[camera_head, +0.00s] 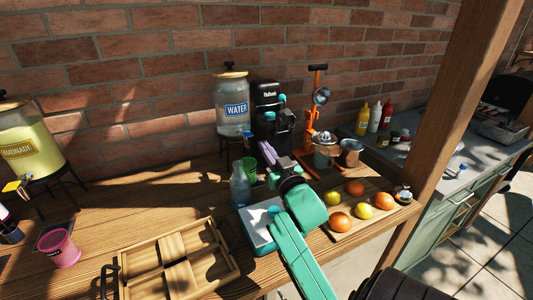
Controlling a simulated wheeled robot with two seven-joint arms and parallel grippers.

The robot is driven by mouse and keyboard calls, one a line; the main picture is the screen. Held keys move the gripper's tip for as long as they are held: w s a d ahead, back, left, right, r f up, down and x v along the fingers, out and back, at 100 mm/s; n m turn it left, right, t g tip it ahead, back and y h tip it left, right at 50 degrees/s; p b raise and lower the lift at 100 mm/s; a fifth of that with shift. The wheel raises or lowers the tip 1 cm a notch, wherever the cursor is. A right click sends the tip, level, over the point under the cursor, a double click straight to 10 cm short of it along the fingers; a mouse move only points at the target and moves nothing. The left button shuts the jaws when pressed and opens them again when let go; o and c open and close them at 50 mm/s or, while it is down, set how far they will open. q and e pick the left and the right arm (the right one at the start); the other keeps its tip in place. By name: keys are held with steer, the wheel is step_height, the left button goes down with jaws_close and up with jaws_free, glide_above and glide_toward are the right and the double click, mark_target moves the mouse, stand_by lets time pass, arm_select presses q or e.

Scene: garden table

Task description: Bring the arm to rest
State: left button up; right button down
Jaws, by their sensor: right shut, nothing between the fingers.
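My right arm rises from the bottom of the head view, with teal links bent over the wooden table (85,205). A teal and white box (262,232) is partly hidden behind the arm. My left gripper is not in view.
An orange press (310,120) and a board (375,217) with several fruits are to the right. A wooden tray (207,284), pink cup (59,247), water dispenser (231,113) and lemonade dispenser (32,148) are left.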

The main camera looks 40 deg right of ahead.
steer(key=shift+s+a+r, duration=0.1)
steer(key=shift+s, duration=0.15)
steer(key=shift+w, duration=0.1)
